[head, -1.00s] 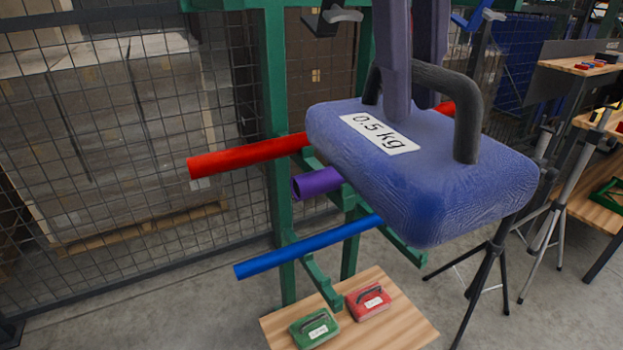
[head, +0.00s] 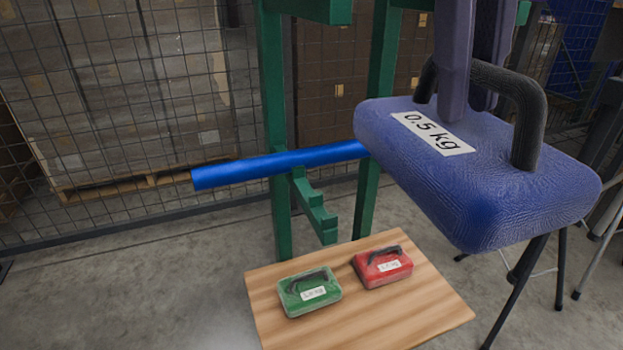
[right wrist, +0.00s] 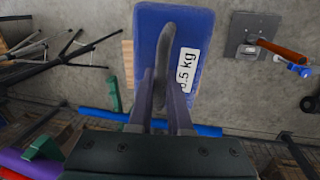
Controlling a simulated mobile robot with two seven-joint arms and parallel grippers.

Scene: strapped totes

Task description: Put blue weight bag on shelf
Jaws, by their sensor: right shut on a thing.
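The blue weight bag (head: 500,190) has a dark handle and a "0.5 kg" label. It hangs large and close at the right of the head view. My right gripper (head: 465,100) is shut on its handle from above; its two fingers also show on the handle in the right wrist view (right wrist: 160,118), with the blue bag (right wrist: 197,60) beyond. A wooden shelf board (head: 370,325) lies lower, at the bottom centre of the head view. It bears a green weight bag (head: 308,292) and a red weight bag (head: 383,266) side by side. My left gripper is not in view.
A green rack (head: 280,215) stands behind the board, with a blue tube (head: 270,165) sticking out left across its arms. Black tripod legs (head: 518,290) stand right of the board. A mesh fence (head: 120,130) runs behind. The board's front and right parts look bare.

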